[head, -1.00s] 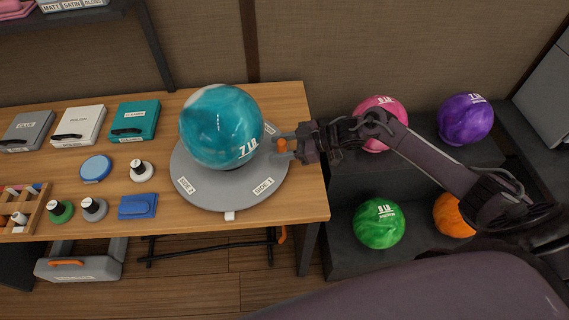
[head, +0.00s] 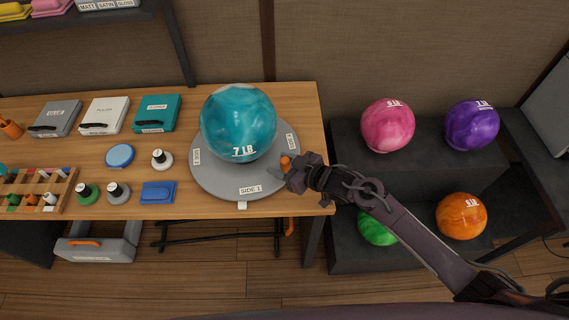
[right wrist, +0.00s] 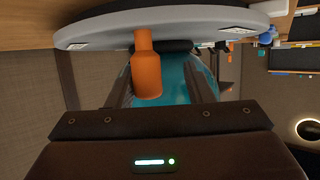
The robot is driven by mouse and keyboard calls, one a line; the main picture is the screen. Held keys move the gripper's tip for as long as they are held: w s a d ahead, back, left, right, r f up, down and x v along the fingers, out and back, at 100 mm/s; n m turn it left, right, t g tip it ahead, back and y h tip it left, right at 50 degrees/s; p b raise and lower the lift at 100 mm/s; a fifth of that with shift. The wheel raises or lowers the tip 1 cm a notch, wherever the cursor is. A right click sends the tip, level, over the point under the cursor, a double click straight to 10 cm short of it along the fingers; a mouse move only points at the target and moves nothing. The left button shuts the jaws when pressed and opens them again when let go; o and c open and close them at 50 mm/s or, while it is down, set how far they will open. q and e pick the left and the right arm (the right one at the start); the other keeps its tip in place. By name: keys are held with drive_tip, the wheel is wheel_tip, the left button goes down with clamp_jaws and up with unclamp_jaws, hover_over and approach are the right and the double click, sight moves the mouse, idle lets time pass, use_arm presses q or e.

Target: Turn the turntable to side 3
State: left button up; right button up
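The turntable (head: 222,185) is a round grey disc on the wooden table, bearing a teal 7 LB ball (head: 238,115). Its SIDE 1 label (head: 251,190) faces front, just above a small white tab (head: 242,206). The SIDE 2 label (head: 197,157) is at the left, and another label (head: 291,138) is at the right. The SIDE 3 label is hidden behind the ball. An orange peg (head: 285,162) stands at the front-right rim. My right gripper (head: 281,170) is there, its fingers apart with the peg (right wrist: 147,65) between them. My left gripper is not in view.
A dark rack to the right holds pink (head: 387,125), purple (head: 472,125), green (head: 378,226) and orange (head: 461,216) balls. Left of the turntable lie a blue pouch (head: 157,192), several bottles, a blue disc (head: 120,156) and flat cases.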

drive_tip(key=shift+p+v, duration=1.85)
drive_tip(key=shift+v, duration=0.4)
drive_tip(key=shift+w+d+p+v, duration=0.1)
drive_tip(key=shift+w+p+v, duration=0.05)
drive_tip(key=shift+p+v, duration=0.85)
drive_tip(key=shift+w+d+p+v, duration=0.15)
drive_tip(key=shift+p+v, duration=0.4)
drive_tip(key=shift+v, duration=0.7)
